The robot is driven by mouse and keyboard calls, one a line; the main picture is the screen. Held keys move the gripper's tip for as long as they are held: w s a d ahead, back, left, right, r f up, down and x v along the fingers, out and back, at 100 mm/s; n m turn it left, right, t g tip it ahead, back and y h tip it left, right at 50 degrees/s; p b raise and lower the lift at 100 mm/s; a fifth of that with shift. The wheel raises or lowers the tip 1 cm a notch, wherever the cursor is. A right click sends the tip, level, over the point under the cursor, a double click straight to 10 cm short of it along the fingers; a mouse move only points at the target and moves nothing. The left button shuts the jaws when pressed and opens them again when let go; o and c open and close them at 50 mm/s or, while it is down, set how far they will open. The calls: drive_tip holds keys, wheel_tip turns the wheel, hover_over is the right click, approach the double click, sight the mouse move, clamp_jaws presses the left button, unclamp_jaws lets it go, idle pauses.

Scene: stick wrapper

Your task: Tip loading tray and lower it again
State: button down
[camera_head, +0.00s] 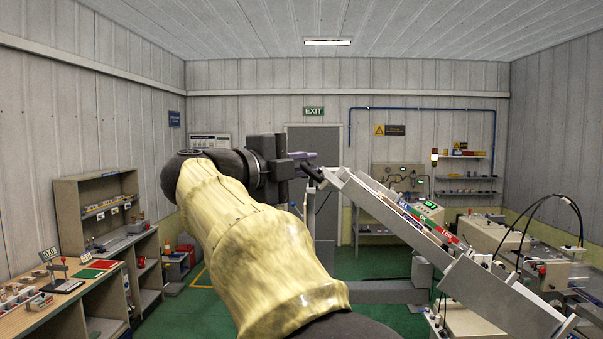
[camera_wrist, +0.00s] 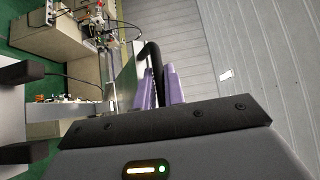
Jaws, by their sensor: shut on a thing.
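The loading tray (camera_head: 480,280) is a long grey channel in the head view. My gripper (camera_head: 304,156) is at that end, shut on the handle. In the wrist view, the purple fingers (camera_wrist: 173,86) close around the dark curved handle (camera_wrist: 153,62). The exact contact is partly hidden by the fingers.
A grey machine (camera_head: 490,235) with black cables stands right of the tray. A wooden workbench (camera_head: 75,300) with shelves is on the left. Green floor (camera_head: 200,310) is open between them, and a door (camera_head: 315,140) is at the back.

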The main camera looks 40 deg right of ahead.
drive_tip(key=shift+s+d+r, duration=0.25)
drive_tip(key=shift+r, duration=0.25)
drive_tip(key=c, duration=1.5)
unclamp_jaws()
drive_tip(key=shift+f, duration=0.1)
drive_tip(key=shift+a+f, duration=0.1)
drive_tip(key=shift+a, duration=0.35)
drive_tip(key=s+a+b, duration=0.1)
drive_tip(key=a+b, duration=0.4)
drive_tip(key=a, duration=1.1)
drive_tip(key=shift+s+a+f, duration=0.15)
drive_tip(key=shift+a, duration=0.1)
